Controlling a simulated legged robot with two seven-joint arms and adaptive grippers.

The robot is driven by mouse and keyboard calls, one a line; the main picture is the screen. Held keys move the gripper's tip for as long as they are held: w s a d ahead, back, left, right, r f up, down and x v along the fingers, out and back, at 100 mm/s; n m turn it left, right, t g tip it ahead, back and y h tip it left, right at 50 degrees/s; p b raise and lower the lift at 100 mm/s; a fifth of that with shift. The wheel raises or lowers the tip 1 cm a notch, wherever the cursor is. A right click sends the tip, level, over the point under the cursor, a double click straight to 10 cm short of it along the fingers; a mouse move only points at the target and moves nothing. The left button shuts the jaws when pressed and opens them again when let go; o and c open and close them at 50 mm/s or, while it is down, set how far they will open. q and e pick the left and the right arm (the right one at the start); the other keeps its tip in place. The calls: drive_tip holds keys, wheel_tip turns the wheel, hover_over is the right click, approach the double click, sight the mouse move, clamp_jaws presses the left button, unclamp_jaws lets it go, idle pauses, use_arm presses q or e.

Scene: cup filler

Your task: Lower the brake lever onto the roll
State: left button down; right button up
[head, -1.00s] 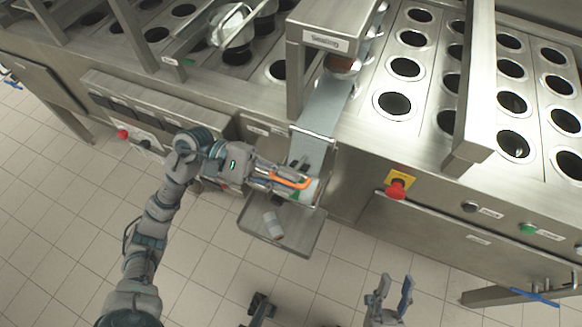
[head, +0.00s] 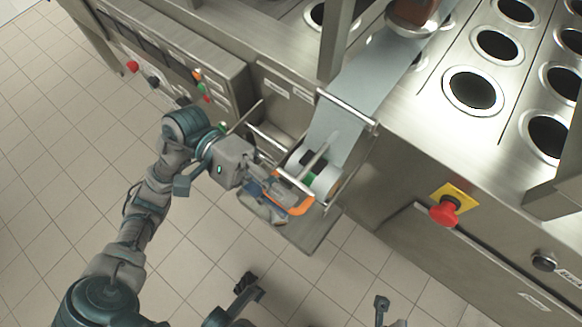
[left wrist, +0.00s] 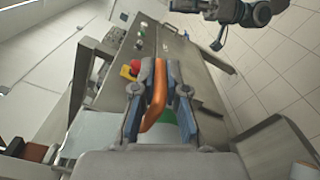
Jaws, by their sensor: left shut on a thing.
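The brake lever's orange handle (head: 298,207) is between the fingers of my left gripper (head: 285,190), which is shut on it. In the left wrist view the orange handle (left wrist: 157,97) sits between the two fingers of the left gripper (left wrist: 160,110). The roll (head: 326,182), pale with a green and dark core, is right beside the gripper at the machine's front. A thin metal bar crosses in front of the roll; whether the lever touches the roll cannot be told.
Grey film (head: 365,85) runs from the roll up over a metal guide bar (head: 346,110) to the machine. A metal tray (head: 312,236) is below the gripper. A red stop button (head: 444,212) is on the front at right. The tiled floor is clear at left.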

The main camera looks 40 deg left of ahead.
use_arm(q)
drive_tip(key=shift+f, duration=0.4)
drive_tip(key=shift+s+f, duration=0.1)
drive_tip(key=c, duration=1.2)
unclamp_jaws()
